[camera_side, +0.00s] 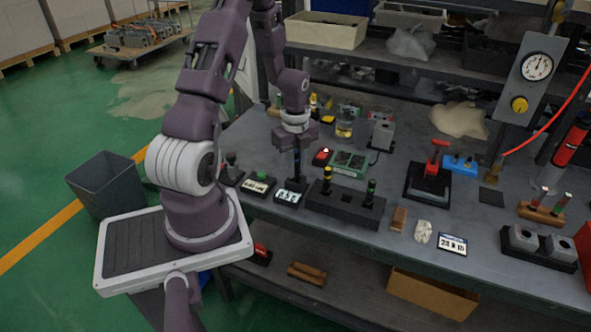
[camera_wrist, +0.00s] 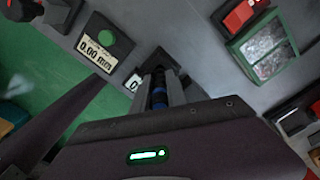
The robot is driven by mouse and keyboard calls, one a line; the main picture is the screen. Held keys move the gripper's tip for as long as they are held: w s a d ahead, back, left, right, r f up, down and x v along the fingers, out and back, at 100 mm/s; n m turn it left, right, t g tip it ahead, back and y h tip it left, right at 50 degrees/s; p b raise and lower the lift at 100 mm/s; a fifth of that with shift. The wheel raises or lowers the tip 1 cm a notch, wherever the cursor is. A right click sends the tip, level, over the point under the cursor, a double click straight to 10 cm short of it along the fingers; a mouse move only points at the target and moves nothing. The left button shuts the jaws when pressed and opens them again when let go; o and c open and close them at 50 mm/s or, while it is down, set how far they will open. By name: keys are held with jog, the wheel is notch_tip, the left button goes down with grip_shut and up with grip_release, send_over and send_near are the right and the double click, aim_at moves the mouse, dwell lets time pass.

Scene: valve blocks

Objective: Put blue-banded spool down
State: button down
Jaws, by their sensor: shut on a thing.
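My gripper (camera_side: 297,148) points down over the left part of the bench and is shut on the blue-banded spool (camera_side: 297,166), a dark upright rod. In the wrist view my fingers (camera_wrist: 160,94) close around the spool (camera_wrist: 158,92), and its blue band shows between them. Its lower end is just behind a small display (camera_side: 288,197) in the side view; I cannot tell whether it touches anything. The black valve block (camera_side: 346,208) lies to the right, with a yellow-banded spool (camera_side: 327,180) and a green-banded spool (camera_side: 371,188) standing in it.
A black gauge with a green button (camera_side: 258,183) stands left of the display. A green box (camera_side: 349,163) and a red-topped device (camera_side: 322,156) are behind the block. A red-handled press (camera_side: 430,182) stands farther right. A wooden block (camera_side: 398,219) lies near the front edge.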

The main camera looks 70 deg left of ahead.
jog(key=shift+f, duration=0.35)
jog(key=c, duration=1.3)
grip_release()
jog(key=shift+f, duration=0.15)
jog(key=shift+c, duration=0.2)
notch_tip(320, 180, up, 12)
jog(key=d+r+n+t+y, duration=0.1)
jog(key=d+r+n, duration=0.3)
jog(key=d+r, duration=0.5)
jog(key=s+d+r+n+t, duration=0.2)
jog(key=s+d+n, duration=0.3)
jog(key=d, duration=0.3)
jog(key=s+d+r+n+t+h, duration=0.1)
jog(key=s+d+r+n+t, duration=0.1)
jog(key=s+d+r+n, duration=0.3)
jog(key=d+n, duration=0.1)
jog(key=d, duration=0.2)
jog(key=shift+s+r+n+t, duration=0.15)
jog(key=shift+s+n+t, duration=0.15)
jog(key=shift+s+n, duration=0.1)
